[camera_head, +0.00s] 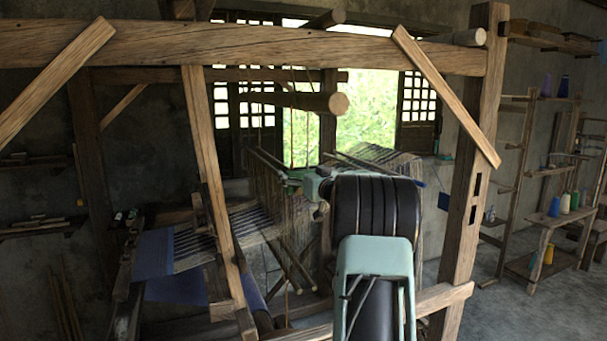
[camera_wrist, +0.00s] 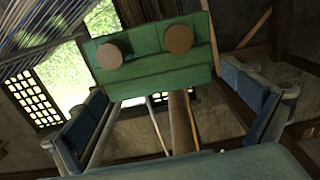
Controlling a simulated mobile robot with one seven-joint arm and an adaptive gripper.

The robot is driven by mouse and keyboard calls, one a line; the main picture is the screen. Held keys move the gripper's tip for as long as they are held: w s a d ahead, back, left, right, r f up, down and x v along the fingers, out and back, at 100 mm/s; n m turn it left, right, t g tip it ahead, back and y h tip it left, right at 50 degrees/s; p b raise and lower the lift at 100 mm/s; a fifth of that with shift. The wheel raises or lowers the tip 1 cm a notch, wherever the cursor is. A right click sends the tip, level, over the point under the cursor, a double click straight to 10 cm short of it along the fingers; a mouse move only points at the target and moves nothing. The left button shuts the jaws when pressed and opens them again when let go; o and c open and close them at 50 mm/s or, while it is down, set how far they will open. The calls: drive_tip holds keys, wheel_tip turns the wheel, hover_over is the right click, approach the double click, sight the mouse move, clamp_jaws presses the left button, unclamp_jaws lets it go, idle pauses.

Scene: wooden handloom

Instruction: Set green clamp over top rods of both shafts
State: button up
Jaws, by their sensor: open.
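The green clamp (camera_wrist: 155,62) is a block in the upper middle of the wrist view. Two round brown rod ends (camera_wrist: 108,56) (camera_wrist: 180,38) show side by side at its face, and the clamp appears to sit around them. How deep the rods are seated cannot be told. My gripper (camera_wrist: 165,85) is open, with blue-padded fingers to the left and right below the clamp, apart from it. In the head view my gripper (camera_head: 300,179) is at the near ends of the shafts (camera_head: 283,205), and my arm hides part of them.
The loom's thick top beam (camera_head: 250,45) and right post (camera_head: 472,160) frame the space around my arm. A round beam (camera_head: 300,101) hangs above the shafts. Blue cloth (camera_head: 153,253) and warp threads lie left. Shelves with yarn cones (camera_head: 565,203) stand far right.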

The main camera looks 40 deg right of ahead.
drive_tip(key=v, duration=1.2)
idle(0.5)
